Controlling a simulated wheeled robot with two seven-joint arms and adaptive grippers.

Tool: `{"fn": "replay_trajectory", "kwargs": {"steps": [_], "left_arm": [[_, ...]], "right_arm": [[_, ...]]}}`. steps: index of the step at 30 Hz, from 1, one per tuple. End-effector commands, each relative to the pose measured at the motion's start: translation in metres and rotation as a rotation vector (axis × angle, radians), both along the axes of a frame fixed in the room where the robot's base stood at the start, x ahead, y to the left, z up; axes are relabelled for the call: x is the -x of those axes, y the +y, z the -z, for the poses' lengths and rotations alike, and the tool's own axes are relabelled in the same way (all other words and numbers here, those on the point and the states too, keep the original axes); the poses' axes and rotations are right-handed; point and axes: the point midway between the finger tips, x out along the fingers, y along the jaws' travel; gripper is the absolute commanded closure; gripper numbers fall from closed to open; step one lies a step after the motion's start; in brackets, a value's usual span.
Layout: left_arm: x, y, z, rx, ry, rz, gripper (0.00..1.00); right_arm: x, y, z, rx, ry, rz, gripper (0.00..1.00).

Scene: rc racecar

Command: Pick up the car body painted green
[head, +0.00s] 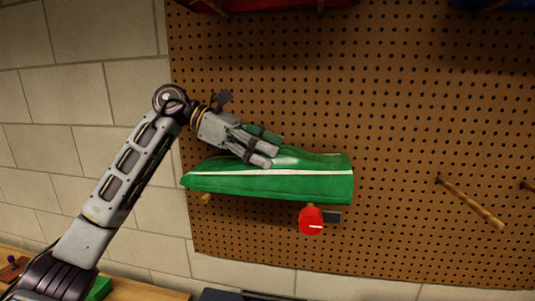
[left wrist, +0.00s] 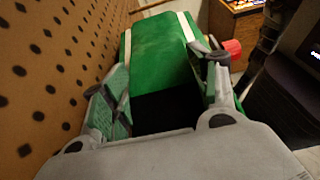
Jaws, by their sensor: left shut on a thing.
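The green car body (head: 270,184) with white stripes is in front of the brown pegboard in the head view, its narrow end to the left. My left gripper (head: 262,152) is at its upper edge, shut on it. In the left wrist view the green body (left wrist: 160,55) lies between the two fingers of the left gripper (left wrist: 165,95), one finger on each side. Whether the body still rests on its pegs cannot be told. My right gripper is not in view.
The pegboard (head: 400,110) has bare wooden pegs (head: 470,203) to the right. A red round thing (head: 311,220) is just below the body. Red and blue things show at the top edge. A wooden bench (head: 140,290) is at the lower left.

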Motion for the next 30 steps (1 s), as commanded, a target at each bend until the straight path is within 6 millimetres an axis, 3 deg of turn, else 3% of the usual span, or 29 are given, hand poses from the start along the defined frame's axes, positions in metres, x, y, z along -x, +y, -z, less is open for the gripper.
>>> {"fn": "replay_trajectory", "kwargs": {"steps": [19,30], "left_arm": [[0.001,0.0,-0.075,0.0,-0.004,-0.001,0.65],[0.001,0.0,-0.103,0.001,-0.001,-0.001,0.65]], "right_arm": [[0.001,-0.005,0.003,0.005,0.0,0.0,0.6],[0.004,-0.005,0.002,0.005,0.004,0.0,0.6]]}}
